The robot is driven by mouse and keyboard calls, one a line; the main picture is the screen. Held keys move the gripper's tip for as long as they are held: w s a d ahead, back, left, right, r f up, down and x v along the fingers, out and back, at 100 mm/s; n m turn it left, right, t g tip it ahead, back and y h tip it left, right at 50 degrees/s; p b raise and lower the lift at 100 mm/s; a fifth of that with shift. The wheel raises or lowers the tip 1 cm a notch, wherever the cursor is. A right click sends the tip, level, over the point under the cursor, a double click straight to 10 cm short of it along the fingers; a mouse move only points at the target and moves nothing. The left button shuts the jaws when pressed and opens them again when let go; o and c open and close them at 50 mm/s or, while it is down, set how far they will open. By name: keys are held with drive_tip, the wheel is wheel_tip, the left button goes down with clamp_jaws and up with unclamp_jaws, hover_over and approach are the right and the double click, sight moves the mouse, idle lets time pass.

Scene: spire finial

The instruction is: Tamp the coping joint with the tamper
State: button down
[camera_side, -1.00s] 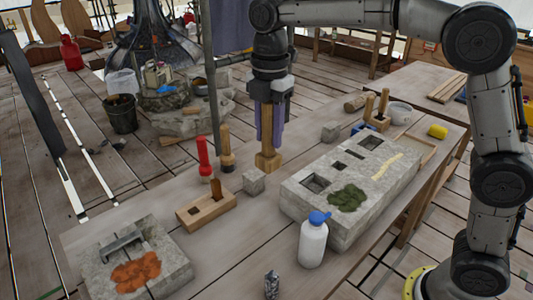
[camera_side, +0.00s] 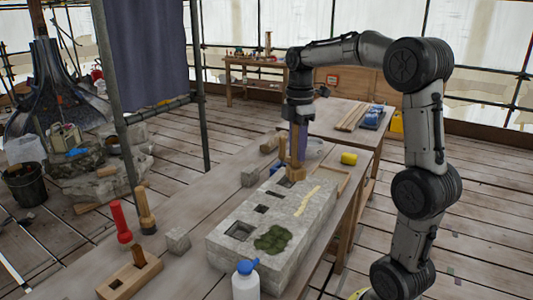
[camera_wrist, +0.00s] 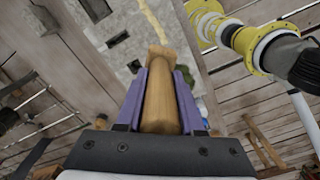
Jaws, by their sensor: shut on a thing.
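My gripper (camera_side: 299,147), with purple fingers, is shut on the wooden tamper (camera_side: 292,172). It holds the tamper upright with the wider foot down, over the far end of the pale stone block (camera_side: 222,252). The foot is at or just above the dark far pocket; I cannot tell whether it touches. In the wrist view the tamper (camera_wrist: 160,105) sits between both fingers. The stone has several dark rectangular pockets, a yellowish strip (camera_side: 307,202) on its right side and a green moss patch (camera_side: 274,239). Which mark is the coping joint is unclear.
A white bottle with a blue cap (camera_side: 246,282) stands at the stone's near end. A red-handled tool (camera_side: 121,222), a wooden-handled tool (camera_side: 146,212), a slotted wooden block (camera_side: 130,278) and a small grey cube (camera_side: 177,241) stand left. A yellow object (camera_side: 348,158) lies beyond the stone.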

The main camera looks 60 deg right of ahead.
sight(301, 166)
drive_tip(key=f, duration=0.3)
drive_tip(key=s+f, duration=0.1)
drive_tip(key=shift+d+f, duration=0.15)
drive_tip(key=shift+d, duration=0.2)
wheel_tip(301, 166, down, 6)
drive_tip(key=shift+f, duration=0.15)
drive_tip(key=shift+w+f, duration=0.1)
drive_tip(key=shift+f, duration=0.65)
idle(1.1)
drive_tip(key=shift+d, duration=0.7)
drive_tip(key=shift+d, duration=0.35)
drive_tip(key=shift+d, duration=2.05)
drive_tip(key=shift+d, duration=0.85)
drive_tip(key=shift+d+f, duration=0.25)
drive_tip(key=shift+d, duration=0.35)
drive_tip(key=shift+d, duration=0.15)
